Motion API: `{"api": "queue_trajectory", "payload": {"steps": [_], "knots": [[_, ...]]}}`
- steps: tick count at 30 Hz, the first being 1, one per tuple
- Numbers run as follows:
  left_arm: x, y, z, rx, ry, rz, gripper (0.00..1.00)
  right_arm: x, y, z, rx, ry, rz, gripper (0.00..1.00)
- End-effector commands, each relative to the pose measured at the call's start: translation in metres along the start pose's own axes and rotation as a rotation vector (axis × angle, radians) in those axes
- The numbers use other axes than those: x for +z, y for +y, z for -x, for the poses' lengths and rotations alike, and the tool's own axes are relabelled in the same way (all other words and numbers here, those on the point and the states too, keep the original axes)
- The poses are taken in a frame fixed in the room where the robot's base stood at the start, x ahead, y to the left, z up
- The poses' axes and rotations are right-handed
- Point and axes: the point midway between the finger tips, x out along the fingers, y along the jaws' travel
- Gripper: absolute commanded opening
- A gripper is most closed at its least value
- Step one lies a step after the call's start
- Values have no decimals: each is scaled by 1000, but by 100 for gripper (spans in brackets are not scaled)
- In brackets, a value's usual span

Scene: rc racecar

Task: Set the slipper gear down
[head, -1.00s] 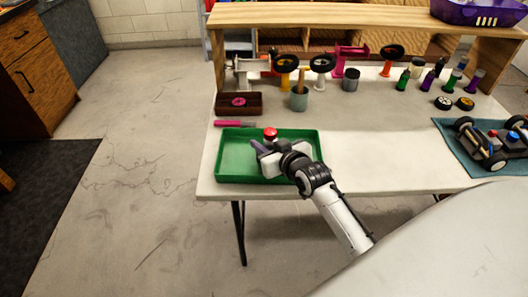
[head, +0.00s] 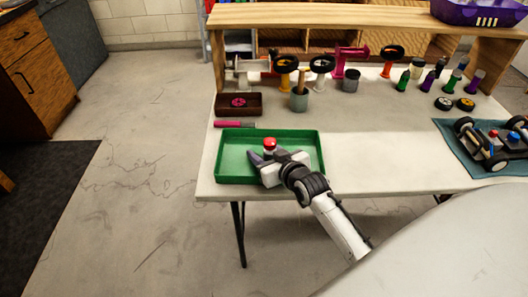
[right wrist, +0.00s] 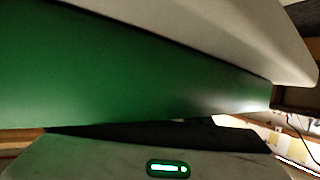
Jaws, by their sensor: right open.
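A small round red-topped piece (head: 270,145) with a pale lower side shows in the green tray (head: 232,177), just beyond the fingers of my right gripper (head: 264,163). It may be the slipper gear; it is too small to be sure. My right gripper is open, low over the middle of the tray, and partly hides what lies under it. Whether the fingers touch the red piece cannot be told. The right wrist view shows a green surface (right wrist: 120,70) close up between pale gripper parts, with no gear visible. My left gripper is not in view.
A brown tray (head: 223,106) with a pink ring stands behind the green tray, near a pink-handled tool (head: 232,124). A racecar (head: 490,145) sits on a teal mat at right. The table's middle is clear.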

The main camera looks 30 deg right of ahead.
Motion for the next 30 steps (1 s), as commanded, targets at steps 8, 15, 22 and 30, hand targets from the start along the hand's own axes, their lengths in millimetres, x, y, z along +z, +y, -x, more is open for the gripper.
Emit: {"api": "queue_trajectory", "payload": {"steps": [8, 15, 22, 30], "knots": [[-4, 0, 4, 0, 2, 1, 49, -3, 0, 26, 0, -2, 0, 44], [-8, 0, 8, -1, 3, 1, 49, -3, 0, 78, 0, -3, 0, 44], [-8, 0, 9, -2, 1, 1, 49, -3, 0, 113, 0, -1, 0, 44], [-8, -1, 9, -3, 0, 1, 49, -3, 0, 122, 0, 0, -1, 44]]}}
